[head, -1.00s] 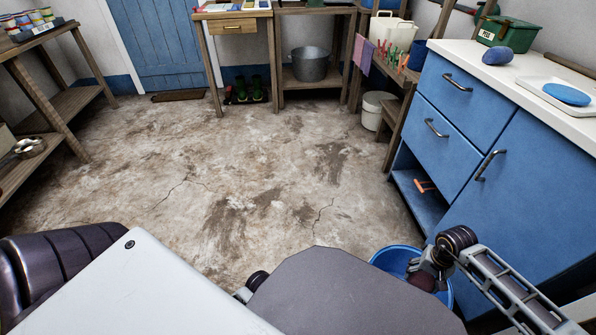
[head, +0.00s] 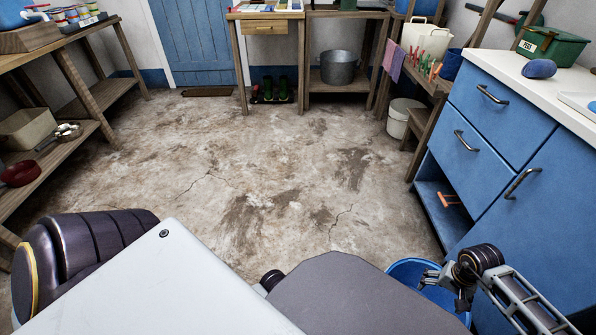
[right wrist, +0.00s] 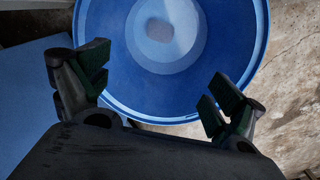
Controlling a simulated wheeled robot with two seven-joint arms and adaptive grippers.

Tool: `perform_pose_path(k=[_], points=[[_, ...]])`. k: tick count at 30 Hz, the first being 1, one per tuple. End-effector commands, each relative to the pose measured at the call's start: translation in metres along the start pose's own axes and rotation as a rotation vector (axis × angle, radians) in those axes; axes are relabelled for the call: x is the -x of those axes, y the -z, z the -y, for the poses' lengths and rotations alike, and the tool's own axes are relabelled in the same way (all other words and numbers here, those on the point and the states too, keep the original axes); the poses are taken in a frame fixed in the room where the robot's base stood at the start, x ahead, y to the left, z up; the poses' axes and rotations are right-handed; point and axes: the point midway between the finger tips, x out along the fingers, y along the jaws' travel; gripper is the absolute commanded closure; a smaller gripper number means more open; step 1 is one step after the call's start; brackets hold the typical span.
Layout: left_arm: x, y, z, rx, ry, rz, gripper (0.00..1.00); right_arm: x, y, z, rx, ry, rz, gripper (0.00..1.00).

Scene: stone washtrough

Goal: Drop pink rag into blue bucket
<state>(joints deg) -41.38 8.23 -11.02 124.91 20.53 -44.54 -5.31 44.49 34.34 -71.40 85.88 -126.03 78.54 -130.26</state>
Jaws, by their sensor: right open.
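The blue bucket (head: 405,266) stands on the floor at the lower right in the head view, partly hidden by my own body and right arm. My right gripper (head: 459,280) is by its right side there. In the right wrist view my right gripper (right wrist: 158,85) is open with nothing between its fingers, and the bucket (right wrist: 105,70) opens beyond the fingertips. A pale grey patch shows at its bottom; I cannot tell what it is. A mauve-pink rag (head: 393,60) hangs from the wooden shelf at the back right. My left gripper is out of view.
A blue cabinet (head: 472,150) with a white top stands right of the bucket. A white bucket (head: 402,120) stands on the floor by the wooden shelf. A metal bucket (head: 341,66) is under the back table. Shelving (head: 70,150) lines the left. The middle floor is clear.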

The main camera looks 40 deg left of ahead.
Motion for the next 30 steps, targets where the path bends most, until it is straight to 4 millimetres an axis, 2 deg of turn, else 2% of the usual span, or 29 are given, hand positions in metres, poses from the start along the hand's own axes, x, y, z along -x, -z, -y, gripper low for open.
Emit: perform_pose_path(k=[8, 21, 30], points=[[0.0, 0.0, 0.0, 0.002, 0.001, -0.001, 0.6, 0.026, 0.001, -0.001, -0.001, 0.0, -0.002, 0.06], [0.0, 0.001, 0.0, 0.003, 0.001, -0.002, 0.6, 0.09, 0.001, 0.0, 0.001, 0.0, -0.003, 0.06], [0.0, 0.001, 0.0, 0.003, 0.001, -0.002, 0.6, 0.115, 0.001, 0.0, -0.001, 0.0, -0.001, 0.06]])
